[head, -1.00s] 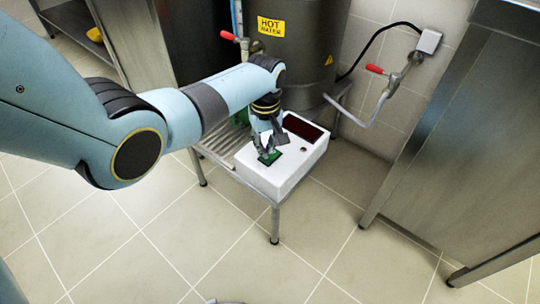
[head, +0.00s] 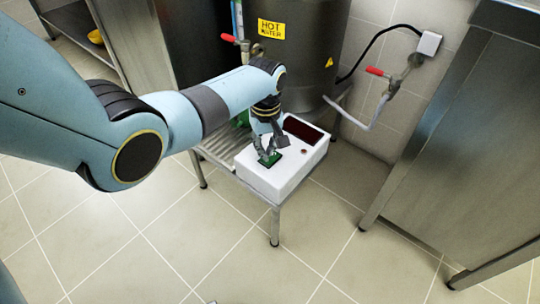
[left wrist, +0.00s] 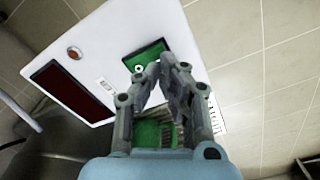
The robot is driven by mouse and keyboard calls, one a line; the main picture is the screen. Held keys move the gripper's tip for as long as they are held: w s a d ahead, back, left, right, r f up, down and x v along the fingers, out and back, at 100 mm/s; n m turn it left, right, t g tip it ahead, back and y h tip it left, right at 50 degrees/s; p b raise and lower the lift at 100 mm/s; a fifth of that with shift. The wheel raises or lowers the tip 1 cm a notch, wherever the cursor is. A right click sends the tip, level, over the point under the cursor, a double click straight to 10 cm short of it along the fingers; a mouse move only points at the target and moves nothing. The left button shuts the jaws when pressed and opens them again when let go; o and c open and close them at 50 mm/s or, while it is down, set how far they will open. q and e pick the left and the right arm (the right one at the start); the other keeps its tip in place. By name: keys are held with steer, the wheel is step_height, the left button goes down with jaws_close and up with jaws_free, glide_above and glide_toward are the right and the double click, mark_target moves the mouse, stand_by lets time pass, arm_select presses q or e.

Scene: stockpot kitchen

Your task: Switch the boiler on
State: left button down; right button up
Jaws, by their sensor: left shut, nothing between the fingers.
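The boiler (head: 300,60) is a large grey cylinder with a yellow HOT WATER label at the back of the head view. A white control box (head: 277,184) stands before it on a low metal stand. On its top are a green rocker switch (head: 278,154), a dark red panel (head: 303,130) and a small reddish lamp (head: 304,151). My left gripper (head: 267,161) is shut and empty, its tips at the switch. The left wrist view shows the tips (left wrist: 159,66) over the green switch (left wrist: 152,50), near a white ring mark. Whether they touch it I cannot tell.
Red-handled taps (head: 375,71) sit at both sides of the boiler. A black cable runs to a white wall socket (head: 429,43). A steel cabinet (head: 450,140) stands at right. Tiled floor (head: 180,245) in front is clear.

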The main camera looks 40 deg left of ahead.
steer(key=shift+w, duration=0.2)
arm_select(q)
steer(key=shift+f+b, duration=0.7)
steer(key=shift+f, duration=0.45)
arm_select(e)
steer(key=shift+s+f, duration=0.5)
steer(key=shift+f, duration=0.2)
arm_select(q)
steer(key=shift+r, duration=0.1)
step_height(320, 180, up, 4)
steer(key=p, duration=0.3)
steer(key=shift+f, duration=0.25)
step_height(320, 180, up, 3)
steer(key=p, duration=0.4)
steer(key=shift+r, duration=0.2)
arm_select(e)
steer(key=r, duration=0.1)
steer(key=s+a+r, duration=0.1)
steer(key=r, duration=0.1)
steer(key=a+r, duration=0.1)
steer(key=r, duration=0.1)
steer(key=shift+s+r, duration=0.2)
steer(key=shift+s, duration=0.05)
